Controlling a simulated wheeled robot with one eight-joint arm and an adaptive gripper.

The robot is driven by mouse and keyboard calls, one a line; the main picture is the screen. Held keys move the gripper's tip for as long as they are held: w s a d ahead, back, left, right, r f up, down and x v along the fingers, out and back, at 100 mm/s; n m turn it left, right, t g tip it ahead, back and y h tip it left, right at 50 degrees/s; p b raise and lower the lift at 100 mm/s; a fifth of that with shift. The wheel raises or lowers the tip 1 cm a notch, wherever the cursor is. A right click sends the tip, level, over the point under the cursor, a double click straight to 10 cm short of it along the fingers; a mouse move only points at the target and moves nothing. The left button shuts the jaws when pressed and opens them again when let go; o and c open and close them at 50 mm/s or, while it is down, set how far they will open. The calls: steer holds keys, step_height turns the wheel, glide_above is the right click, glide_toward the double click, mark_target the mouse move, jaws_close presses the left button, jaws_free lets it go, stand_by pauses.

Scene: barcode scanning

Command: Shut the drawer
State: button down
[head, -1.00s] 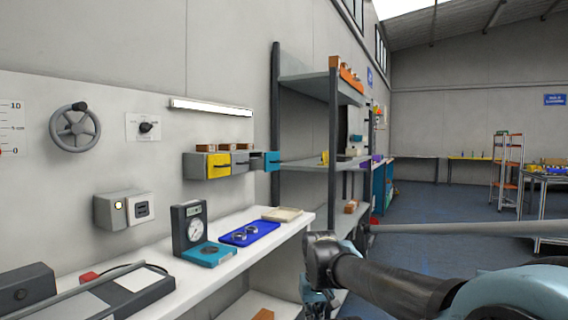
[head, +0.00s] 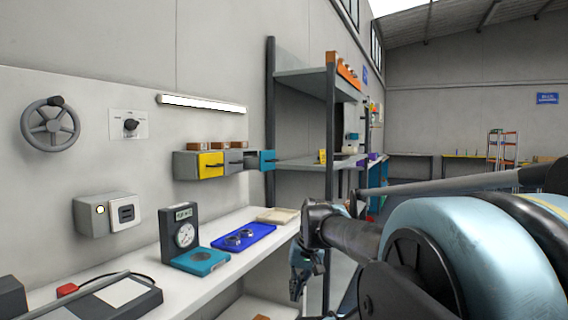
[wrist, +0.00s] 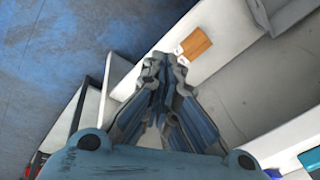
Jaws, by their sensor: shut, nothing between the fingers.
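A wall-mounted drawer unit (head: 187,165) holds a yellow drawer (head: 210,165), a grey drawer (head: 235,161) and a teal drawer (head: 267,160). The teal drawer, at the right end, stands out further than the other two and looks pulled open. My gripper (head: 298,288) hangs low in front of the bench's right end, below and right of the drawers, apart from them. In the wrist view my gripper (wrist: 163,62) has its fingers together and holds nothing. The drawers do not show in the wrist view.
A grey shelf rack (head: 331,150) stands right of the drawers. A handwheel (head: 50,124) is on the wall.

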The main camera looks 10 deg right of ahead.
steer(key=w+a+r+m+y, duration=0.2)
steer(key=w+r+y, duration=0.1)
steer(key=w+r, duration=0.65)
steer(key=m+t+y, duration=0.4)
steer(key=t+y, duration=0.3)
steer(key=y, duration=0.1)
glide_toward(278, 160)
steer(key=shift+h, duration=0.3)
steer(key=x, duration=0.7)
steer(key=shift+s+a+r, duration=0.15)
steer(key=shift+a+r, duration=0.05)
steer(key=shift+d, duration=0.1)
